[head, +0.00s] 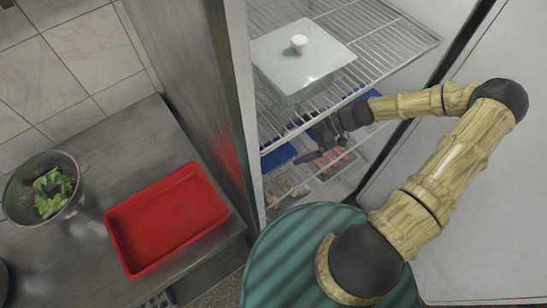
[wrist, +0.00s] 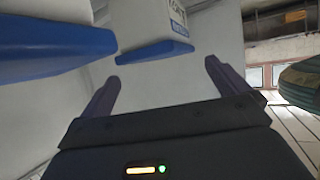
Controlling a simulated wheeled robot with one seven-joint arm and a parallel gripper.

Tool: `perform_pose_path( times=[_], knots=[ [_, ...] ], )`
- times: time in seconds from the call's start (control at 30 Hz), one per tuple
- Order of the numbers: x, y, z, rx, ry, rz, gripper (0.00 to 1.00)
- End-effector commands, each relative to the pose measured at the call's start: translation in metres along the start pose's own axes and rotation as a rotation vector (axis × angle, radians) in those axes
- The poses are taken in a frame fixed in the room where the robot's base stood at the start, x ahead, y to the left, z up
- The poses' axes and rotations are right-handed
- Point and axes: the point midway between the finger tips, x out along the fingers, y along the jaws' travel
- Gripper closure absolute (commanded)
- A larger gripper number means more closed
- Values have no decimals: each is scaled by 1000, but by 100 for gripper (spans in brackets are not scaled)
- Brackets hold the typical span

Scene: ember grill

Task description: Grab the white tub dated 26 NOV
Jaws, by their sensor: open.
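In the wrist view a white tub (wrist: 150,22) with a blue lid (wrist: 153,53) shows beyond my gripper (wrist: 162,70), roughly between the fingertips and apart from them. Part of a printed label (wrist: 178,13) shows on its side, cut by the frame edge; I cannot read its date for sure. A second blue lid (wrist: 50,40) is at the left, its tub mostly out of frame. My gripper is open and empty. In the head view my gripper (head: 312,153) reaches into the fridge below the upper shelf, near a blue lid (head: 279,157).
The upper wire shelf (head: 385,45) holds a clear box with a white-knobbed lid (head: 300,62). Another blue item (head: 369,94) shows behind my arm. The fridge's side wall (head: 240,95) stands close left. A red tray (head: 168,222) and a pot of greens (head: 48,190) are on the counter.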

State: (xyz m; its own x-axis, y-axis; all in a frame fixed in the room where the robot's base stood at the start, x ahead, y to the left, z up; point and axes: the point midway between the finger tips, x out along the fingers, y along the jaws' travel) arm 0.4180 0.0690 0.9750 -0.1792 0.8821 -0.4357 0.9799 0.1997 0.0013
Motion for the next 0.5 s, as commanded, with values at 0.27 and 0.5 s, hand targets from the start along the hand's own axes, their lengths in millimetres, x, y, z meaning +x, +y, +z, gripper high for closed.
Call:
perform_pose_path(
  times=[0.27, 0.5],
  knots=[
    [40, -1, -3, 1, 3, -5, 0],
    [55, 0, 0, 1, 0, -1, 0]
  ],
)
